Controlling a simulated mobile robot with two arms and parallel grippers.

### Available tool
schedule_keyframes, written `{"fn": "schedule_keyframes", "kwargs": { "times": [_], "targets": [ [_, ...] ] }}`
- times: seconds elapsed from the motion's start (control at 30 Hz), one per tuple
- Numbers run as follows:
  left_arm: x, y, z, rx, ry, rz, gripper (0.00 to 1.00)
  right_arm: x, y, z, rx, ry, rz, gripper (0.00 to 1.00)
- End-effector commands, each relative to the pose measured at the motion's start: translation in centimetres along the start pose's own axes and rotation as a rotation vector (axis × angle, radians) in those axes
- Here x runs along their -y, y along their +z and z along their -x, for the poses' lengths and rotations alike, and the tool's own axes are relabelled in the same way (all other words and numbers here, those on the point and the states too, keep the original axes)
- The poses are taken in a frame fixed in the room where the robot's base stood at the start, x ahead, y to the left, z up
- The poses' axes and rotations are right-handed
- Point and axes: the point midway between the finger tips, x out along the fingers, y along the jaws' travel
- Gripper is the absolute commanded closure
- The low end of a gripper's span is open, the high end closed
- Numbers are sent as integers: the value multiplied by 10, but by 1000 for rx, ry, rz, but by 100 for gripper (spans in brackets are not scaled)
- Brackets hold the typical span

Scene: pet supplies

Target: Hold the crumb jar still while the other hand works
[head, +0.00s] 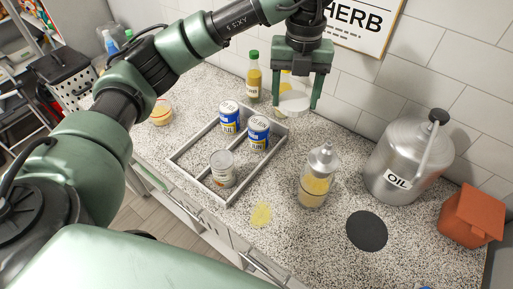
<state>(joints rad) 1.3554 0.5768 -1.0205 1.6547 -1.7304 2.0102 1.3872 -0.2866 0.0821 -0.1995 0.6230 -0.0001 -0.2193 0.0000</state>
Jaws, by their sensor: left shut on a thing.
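My left gripper (298,103) reaches in from the upper left. Its fingers are closed around a white round thing (293,99), held over the back of the counter; the gripper hides part of it. A clear jar of yellow crumbs (315,186) with a grey metal top stands upright on the speckled counter, apart from the gripper and nearer to me. I cannot tell which of these is the crumb jar. A patch of yellow crumbs (261,214) lies on the counter to the left of the clear jar. My right gripper is not in view.
A grey divided tray (186,176) holds two blue cans (258,131) and a pale can (222,168). A yellow bottle (254,78) stands behind it. A large OIL can (408,160), a dark round mat (367,231) and an orange house-shaped box (469,214) are on the right.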

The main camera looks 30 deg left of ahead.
Motion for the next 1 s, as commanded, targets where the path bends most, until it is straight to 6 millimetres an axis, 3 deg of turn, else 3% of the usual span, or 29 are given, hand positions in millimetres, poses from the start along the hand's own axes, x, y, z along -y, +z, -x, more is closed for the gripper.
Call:
{"fn": "schedule_keyframes", "kwargs": {
  "times": [0.03, 0.2, 0.37, 0.57, 1.0],
  "targets": [
    [0, 0, -13, 0, 0, 0, 85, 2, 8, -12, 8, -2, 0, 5],
    [0, 0, -30, 0, 0, -1, 85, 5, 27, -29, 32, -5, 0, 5],
    [0, 0, -42, 0, 0, 0, 85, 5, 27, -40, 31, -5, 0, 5],
    [0, -1, -69, -6, 3, -1, 85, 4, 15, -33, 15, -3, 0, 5],
    [-1, -1, -179, -4, 3, 0, 85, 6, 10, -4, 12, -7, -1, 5]
  ]
}}
